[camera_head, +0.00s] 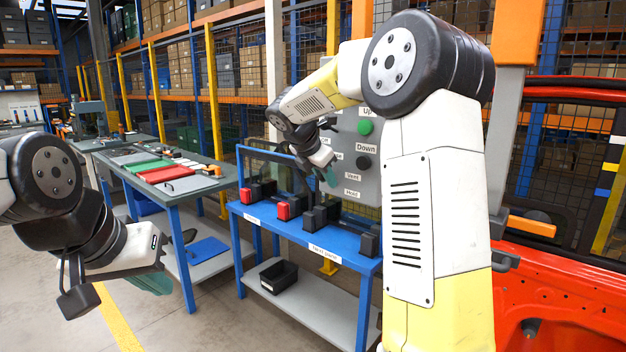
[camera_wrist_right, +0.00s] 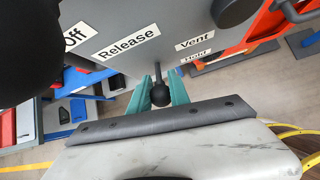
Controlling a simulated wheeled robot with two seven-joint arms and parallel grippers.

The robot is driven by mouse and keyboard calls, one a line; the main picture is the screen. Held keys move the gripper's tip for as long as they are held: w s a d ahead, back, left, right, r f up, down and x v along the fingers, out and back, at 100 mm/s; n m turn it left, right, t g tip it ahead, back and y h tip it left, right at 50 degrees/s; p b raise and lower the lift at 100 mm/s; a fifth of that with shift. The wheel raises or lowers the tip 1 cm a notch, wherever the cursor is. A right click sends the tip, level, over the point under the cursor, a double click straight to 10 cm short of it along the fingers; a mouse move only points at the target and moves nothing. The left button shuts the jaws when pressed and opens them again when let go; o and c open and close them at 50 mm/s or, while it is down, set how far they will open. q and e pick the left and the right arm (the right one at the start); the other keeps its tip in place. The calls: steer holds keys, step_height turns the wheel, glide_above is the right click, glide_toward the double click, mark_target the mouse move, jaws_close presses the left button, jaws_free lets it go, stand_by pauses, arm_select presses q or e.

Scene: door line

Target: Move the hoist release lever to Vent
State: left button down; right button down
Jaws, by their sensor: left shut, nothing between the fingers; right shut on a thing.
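The hoist release lever shows in the right wrist view as a black ball knob (camera_wrist_right: 160,95) on a short stem. The teal fingers of my right gripper (camera_wrist_right: 161,91) are closed around it, one on each side. In the head view my right gripper (camera_head: 331,177) is at the grey control panel (camera_head: 350,133), and my arm hides much of that area. The panel carries the labels Release (camera_wrist_right: 127,42) and Vent (camera_wrist_right: 194,41). I cannot tell exactly which label the lever points to. My left gripper (camera_head: 152,284) is shut and empty at lower left, away from the panel.
A green button (camera_head: 365,127) and a black button (camera_head: 364,162) are on the panel. A blue table (camera_head: 300,228) with black and red fixtures stands below it. An orange-red car body (camera_head: 560,300) is at right. Open floor lies at lower left.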

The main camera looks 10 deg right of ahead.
stand_by(0.3)
steer(key=c, duration=1.2)
jaws_free()
steer(key=shift+c, duration=0.2)
steer(key=v, duration=0.8)
steer(key=shift+d, duration=0.1)
